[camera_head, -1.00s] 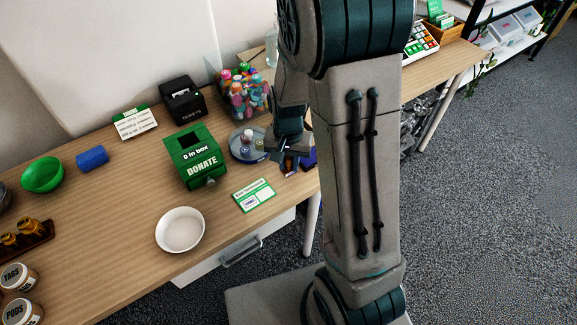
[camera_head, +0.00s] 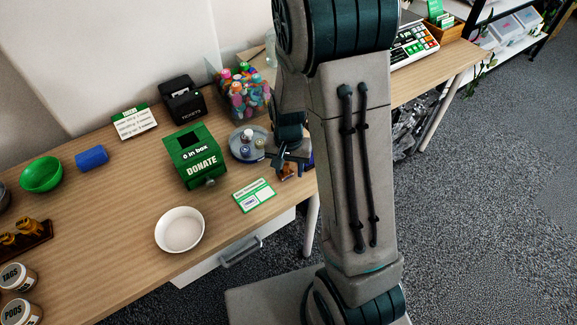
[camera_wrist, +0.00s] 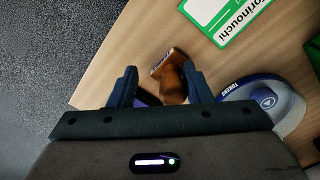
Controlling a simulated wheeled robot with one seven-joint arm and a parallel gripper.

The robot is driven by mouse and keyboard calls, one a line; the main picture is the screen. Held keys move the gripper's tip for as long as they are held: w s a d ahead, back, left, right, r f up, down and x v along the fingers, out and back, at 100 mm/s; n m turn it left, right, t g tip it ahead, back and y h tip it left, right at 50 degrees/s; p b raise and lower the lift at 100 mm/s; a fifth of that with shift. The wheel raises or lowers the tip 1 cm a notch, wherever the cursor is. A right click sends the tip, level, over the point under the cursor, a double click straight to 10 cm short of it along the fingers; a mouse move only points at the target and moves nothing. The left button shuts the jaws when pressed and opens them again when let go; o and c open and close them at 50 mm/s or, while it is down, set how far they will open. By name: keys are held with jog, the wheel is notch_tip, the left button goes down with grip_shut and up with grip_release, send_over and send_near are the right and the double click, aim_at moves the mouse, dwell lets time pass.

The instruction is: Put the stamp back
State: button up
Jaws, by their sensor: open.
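The stamp (camera_wrist: 173,84) is brown wood with a rounded handle and a flat block end. In the wrist view it shows between the open fingers of my gripper (camera_wrist: 159,70), near the right finger; I cannot tell whether they touch. In the head view my gripper (camera_head: 288,158) is low over the table's right front edge, with the stamp (camera_head: 287,173) just under it. A dark blue-purple item (camera_wrist: 148,98) is partly hidden behind the gripper.
A green-and-white card (camera_head: 254,196) lies in front of the tray. A green donate box (camera_head: 197,158) and a white bowl (camera_head: 180,230) stand further left. A clear bin of colourful figures (camera_head: 243,90) is behind. The table edge is close to the stamp.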

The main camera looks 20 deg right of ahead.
aim_at(288, 164)
notch_tip(288, 164, up, 11)
jog(key=shift+r+p, duration=0.2)
jog(key=shift+p, duration=0.4)
jog(key=s+r+n+t, duration=0.1)
jog(key=s+r+n, duration=0.1)
jog(key=s+r, duration=0.2)
jog(key=s+r+n+t, duration=0.1)
jog(key=s+r+n, duration=0.2)
jog(key=s, duration=0.6)
notch_tip(288, 164, up, 2)
jog(key=shift+s+t, duration=0.25)
jog(key=shift+t, duration=0.15)
